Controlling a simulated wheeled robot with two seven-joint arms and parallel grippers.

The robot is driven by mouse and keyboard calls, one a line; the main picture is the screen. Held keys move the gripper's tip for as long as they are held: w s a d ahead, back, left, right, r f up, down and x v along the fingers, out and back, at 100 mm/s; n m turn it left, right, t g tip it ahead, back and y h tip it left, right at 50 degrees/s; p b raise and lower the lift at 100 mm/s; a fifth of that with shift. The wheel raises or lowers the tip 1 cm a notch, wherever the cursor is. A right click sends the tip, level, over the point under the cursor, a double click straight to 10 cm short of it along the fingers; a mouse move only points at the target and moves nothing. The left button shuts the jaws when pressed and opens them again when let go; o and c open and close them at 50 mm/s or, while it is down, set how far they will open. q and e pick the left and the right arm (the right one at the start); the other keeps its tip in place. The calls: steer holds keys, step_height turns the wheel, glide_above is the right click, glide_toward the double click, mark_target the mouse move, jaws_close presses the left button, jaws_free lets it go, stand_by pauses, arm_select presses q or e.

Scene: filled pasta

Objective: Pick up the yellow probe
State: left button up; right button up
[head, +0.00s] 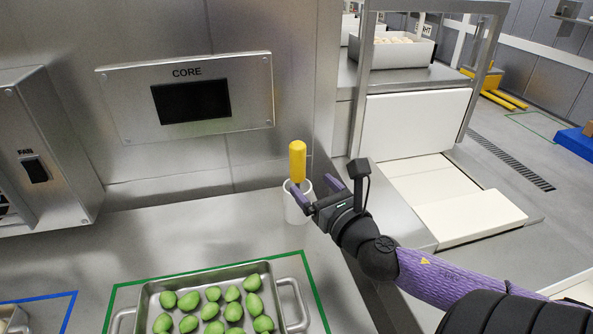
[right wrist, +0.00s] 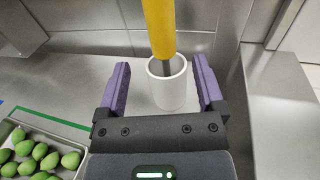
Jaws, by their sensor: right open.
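The yellow probe (head: 297,160) stands upright in a white cup (head: 295,208) on the steel counter, near the back wall. In the right wrist view, the probe's yellow handle (right wrist: 159,28) rises out of the top of the picture, and its thin grey lower part enters the white cup (right wrist: 167,92). My right gripper (head: 322,190) is open, with its purple fingers on either side of the cup and probe in the right wrist view (right wrist: 160,80). Nothing is between the fingertips that I can see gripped. My left gripper is not in view.
A steel tray (head: 292,300) of several green filled pasta pieces sits inside a green outline on the counter. A panel marked CORE (head: 130,105) is on the back wall. A steel box with a FAN switch (head: 45,160) stands at left. Bare counter lies between.

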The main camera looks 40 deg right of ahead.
mark_target(301, 173)
steer(key=b+x, duration=0.3)
steer(key=x, duration=0.5)
steer(key=shift+w+d, duration=0.2)
steer(key=shift+w, duration=0.2)
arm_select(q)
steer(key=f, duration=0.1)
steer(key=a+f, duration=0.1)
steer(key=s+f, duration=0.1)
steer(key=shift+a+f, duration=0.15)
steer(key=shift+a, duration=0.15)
arm_select(e)
steer(key=shift+c, duration=0.3)
steer(key=c, duration=0.9)
jaws_close()
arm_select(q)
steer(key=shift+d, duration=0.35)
